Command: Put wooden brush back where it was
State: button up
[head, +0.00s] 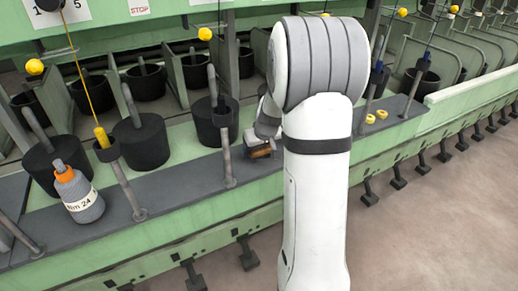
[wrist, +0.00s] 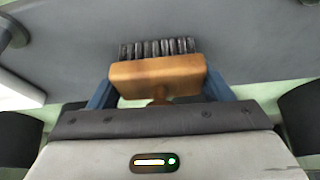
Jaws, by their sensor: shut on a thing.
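The wooden brush (wrist: 157,72) has a brown wooden body and dark bristles. In the wrist view it sits between the two blue fingers of my gripper (wrist: 160,92), with its bristles pointing away from the gripper. My gripper is shut on the brush. In the head view the brush (head: 260,151) is a small brown shape at the grey ledge (head: 185,183), just left of my arm, which hides part of the gripper. I cannot tell whether the brush touches the ledge.
A grey bottle with an orange cap (head: 78,194) stands on the ledge at the left. Upright grey posts (head: 226,158) rise along it, with black pots (head: 141,142) behind. Yellow rings (head: 376,116) lie right of my arm. Bare ledge lies between post and bottle.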

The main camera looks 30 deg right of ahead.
jog(key=shift+f, duration=0.2)
jog(key=o, duration=1.2)
jog(key=shift+r, duration=0.15)
jog(key=shift+r, duration=0.3)
jog(key=p+v, duration=0.2)
jog(key=v, duration=0.9)
jog(key=shift+s+r+p, duration=0.2)
jog(key=shift+r+p, duration=0.05)
jog(key=shift+p, duration=0.1)
